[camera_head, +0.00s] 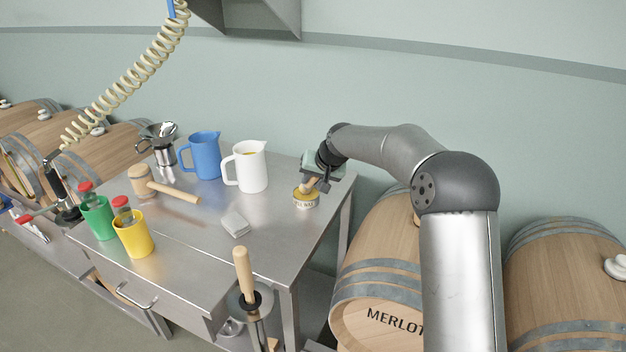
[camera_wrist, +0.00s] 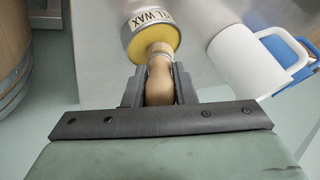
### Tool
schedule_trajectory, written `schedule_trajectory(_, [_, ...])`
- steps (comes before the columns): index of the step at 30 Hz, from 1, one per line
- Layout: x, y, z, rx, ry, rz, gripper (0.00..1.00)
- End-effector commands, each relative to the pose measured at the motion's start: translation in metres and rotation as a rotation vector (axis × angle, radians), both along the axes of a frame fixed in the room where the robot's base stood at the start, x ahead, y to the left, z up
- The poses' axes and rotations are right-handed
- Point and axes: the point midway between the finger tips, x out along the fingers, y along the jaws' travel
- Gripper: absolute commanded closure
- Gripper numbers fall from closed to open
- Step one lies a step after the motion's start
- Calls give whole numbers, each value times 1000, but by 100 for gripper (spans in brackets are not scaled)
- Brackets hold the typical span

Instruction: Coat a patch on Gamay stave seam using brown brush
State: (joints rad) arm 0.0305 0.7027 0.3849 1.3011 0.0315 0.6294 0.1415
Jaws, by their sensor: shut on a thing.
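My gripper (camera_head: 314,184) is over the right end of the steel table. In the wrist view my gripper (camera_wrist: 160,88) is shut on the wooden handle of a brush (camera_wrist: 159,72). The brush reaches to the yellow wax in a round tin (camera_wrist: 129,38) whose label ends in "WAX". The bristles are hidden, so I cannot tell how deep they sit. In the head view the wax tin (camera_head: 306,202) stands on the table under my gripper. No barrel with a readable Gamay label shows.
The steel table (camera_head: 275,235) also holds a white jug (camera_head: 250,168), a blue jug (camera_head: 206,157), a mallet (camera_head: 175,190), a grey block (camera_head: 236,224), a green cup (camera_head: 98,217) and a yellow cup (camera_head: 134,235). A Merlot barrel (camera_head: 375,285) stands right of the table.

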Motion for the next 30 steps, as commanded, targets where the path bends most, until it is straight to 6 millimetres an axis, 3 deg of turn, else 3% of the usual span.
schedule_trajectory(14, [-1,0,2,-1,3,1,99])
schedule_trajectory(30, [0,0,46,0,1,0,99])
